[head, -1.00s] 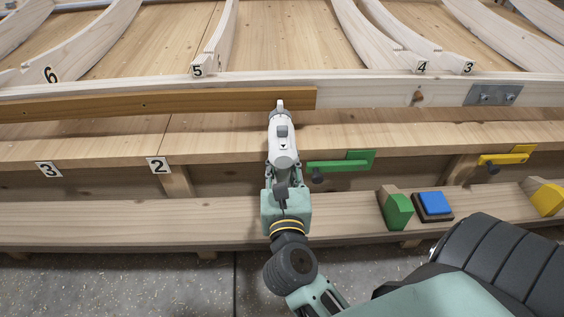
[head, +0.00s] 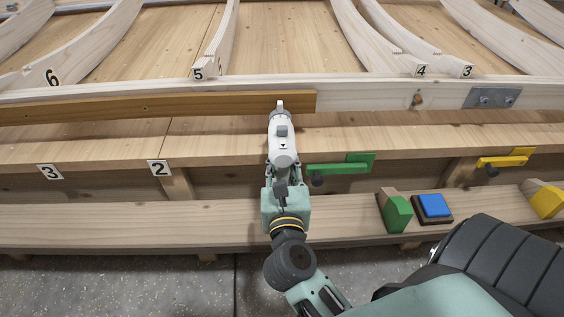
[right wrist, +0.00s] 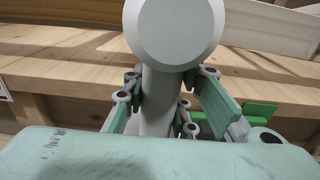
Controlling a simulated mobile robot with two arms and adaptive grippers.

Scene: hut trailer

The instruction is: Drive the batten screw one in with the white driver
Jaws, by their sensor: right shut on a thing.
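The white driver (head: 283,143) is in my right gripper (head: 283,168), which is shut on it. In the head view its nose points away from me and meets the brown batten (head: 180,104) near the batten's right end. The batten lies along the pale rail (head: 370,92). In the right wrist view the driver's round white end (right wrist: 175,30) fills the top middle, with the green fingers (right wrist: 218,100) on both sides of its grip. The screw under the nose is hidden. Small dark spots show along the batten farther left. My left gripper is out of view.
A green clamp (head: 345,163) is just right of the driver and a yellow clamp (head: 508,158) farther right. A green block (head: 396,211) and a blue button (head: 433,205) sit on the front ledge (head: 120,222). Curved ribs (head: 222,40) rise behind the rail.

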